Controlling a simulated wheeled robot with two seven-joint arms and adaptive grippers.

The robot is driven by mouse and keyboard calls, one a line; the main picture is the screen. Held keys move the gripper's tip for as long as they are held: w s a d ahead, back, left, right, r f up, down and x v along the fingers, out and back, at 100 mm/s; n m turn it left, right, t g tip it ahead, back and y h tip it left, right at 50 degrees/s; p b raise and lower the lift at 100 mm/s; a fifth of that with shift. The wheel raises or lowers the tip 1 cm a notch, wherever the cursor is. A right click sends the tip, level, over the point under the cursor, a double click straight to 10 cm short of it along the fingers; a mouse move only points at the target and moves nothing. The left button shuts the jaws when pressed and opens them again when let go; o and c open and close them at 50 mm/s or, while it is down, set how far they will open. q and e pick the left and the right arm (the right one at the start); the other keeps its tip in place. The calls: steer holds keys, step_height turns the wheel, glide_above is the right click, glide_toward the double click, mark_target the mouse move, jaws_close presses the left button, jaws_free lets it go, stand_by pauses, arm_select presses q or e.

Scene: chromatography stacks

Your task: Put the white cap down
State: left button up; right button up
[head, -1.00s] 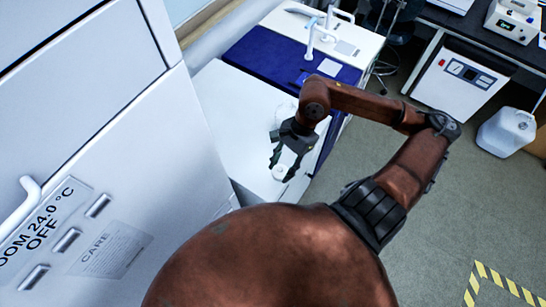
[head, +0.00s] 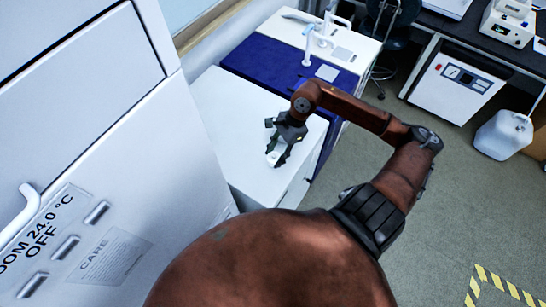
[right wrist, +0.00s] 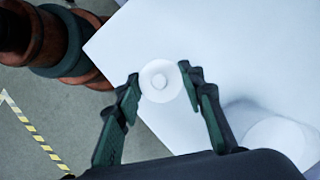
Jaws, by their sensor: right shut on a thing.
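The white cap (right wrist: 160,82) is a small round disc with a raised middle. It sits between the fingertips of my right gripper (right wrist: 161,88) in the right wrist view. In the head view my right gripper (head: 277,157) points down over the white bench top (head: 225,105), shut on the cap, which shows as a small pale spot (head: 273,157). The cap is over the bench top near its edge. I cannot tell whether it touches the surface. My left gripper is not in view.
A larger round white thing (right wrist: 275,145) is on the bench at lower right in the wrist view. A tall white cabinet (head: 150,150) stands at left. Bench left of the gripper looks clear.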

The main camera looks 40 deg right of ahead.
mark_target(273, 158)
steer(key=shift+w+d+f, duration=0.15)
steer(key=shift+w+f, duration=0.25)
steer(key=shift+f, duration=0.15)
steer(key=shift+w+d+f, duration=0.15)
steer(key=shift+w+f, duration=0.25)
steer(key=shift+f, duration=0.1)
steer(key=f, duration=0.3)
steer(key=shift+w+f+p, duration=0.1)
steer(key=shift+w+p, duration=0.2)
steer(key=shift+d+f, duration=0.1)
steer(key=shift+f, duration=0.2)
steer(key=shift+f, duration=0.1)
steer(key=o, duration=0.9)
